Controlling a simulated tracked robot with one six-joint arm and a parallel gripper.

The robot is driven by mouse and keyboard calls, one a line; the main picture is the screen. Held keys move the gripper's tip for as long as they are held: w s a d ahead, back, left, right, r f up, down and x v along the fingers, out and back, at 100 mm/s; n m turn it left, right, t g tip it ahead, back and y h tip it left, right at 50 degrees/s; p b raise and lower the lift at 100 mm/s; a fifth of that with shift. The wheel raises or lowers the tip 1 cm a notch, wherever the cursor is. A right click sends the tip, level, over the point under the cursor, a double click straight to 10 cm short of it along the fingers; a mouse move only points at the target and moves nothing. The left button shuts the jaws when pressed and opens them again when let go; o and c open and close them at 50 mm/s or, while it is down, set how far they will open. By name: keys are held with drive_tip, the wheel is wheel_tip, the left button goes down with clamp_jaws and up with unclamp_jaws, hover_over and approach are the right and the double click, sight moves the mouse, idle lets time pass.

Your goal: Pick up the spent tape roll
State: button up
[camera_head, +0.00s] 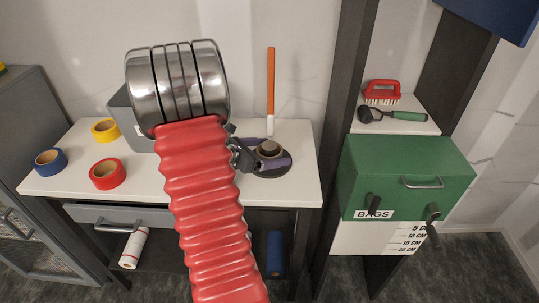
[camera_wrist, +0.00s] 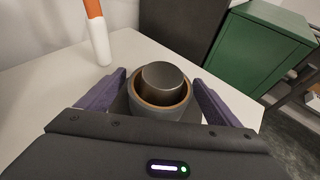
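The spent tape roll (camera_wrist: 137,101) is a dark grey ring with a thin brown core. It sits around a dark round post (camera_wrist: 163,80) on the white bench. In the head view the roll (camera_head: 262,153) shows at the bench's right part, on a dark round base (camera_head: 272,173). My gripper (camera_wrist: 160,82) is open, with one purple finger on each side of the roll. Small gaps seem to show between fingers and roll. The head view also shows my gripper (camera_head: 266,151) at the roll; its lower part is hidden by the gripper body in the wrist view.
Yellow (camera_head: 105,131), blue (camera_head: 48,162) and red (camera_head: 107,174) tape rolls lie on the bench's left, beside a grey box (camera_head: 125,118). An orange and white upright stick (camera_head: 270,90) stands behind the post. A green cabinet (camera_head: 408,175) is to the right.

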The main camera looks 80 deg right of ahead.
drive_tip(key=c, duration=1)
drive_tip(key=shift+r, duration=5.05)
